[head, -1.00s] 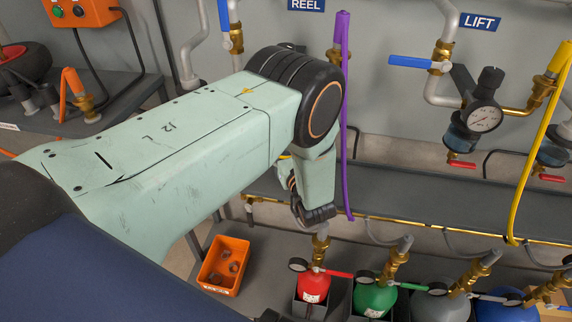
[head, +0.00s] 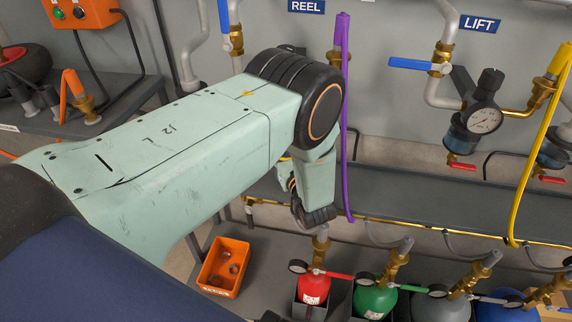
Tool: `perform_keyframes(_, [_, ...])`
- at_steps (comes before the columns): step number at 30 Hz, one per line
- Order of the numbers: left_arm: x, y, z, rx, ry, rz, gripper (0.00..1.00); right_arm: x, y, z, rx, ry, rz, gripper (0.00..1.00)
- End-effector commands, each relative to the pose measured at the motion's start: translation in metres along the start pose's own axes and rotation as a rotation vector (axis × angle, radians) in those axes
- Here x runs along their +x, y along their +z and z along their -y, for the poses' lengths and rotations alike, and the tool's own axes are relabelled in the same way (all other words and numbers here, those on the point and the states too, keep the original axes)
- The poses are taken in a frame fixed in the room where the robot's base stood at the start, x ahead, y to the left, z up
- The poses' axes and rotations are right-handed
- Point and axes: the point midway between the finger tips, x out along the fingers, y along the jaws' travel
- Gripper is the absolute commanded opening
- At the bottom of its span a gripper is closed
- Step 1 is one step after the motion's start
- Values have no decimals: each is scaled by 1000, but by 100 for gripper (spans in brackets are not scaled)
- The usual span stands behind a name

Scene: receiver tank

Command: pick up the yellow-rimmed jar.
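I see no yellow-rimmed jar in the head view. My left arm crosses the view from the left and covers much of the middle. It bends down at its black joint, and its lower links end in front of the grey shelf. The fingers of my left gripper cannot be made out. My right gripper does not show.
An orange bin (head: 225,266) with small parts stands lower left of centre. A red bottle (head: 314,288) and a green bottle (head: 375,300) with brass valves stand to its right. A purple hose (head: 344,120) hangs beside my arm. A gauge (head: 484,120) is on the wall.

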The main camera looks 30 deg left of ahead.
Motion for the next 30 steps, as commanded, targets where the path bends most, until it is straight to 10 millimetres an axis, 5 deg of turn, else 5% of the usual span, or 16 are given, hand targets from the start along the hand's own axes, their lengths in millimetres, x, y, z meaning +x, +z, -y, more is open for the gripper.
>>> perform_keyframes(30, [4,3,2,-2,0,1,2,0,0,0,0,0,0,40])
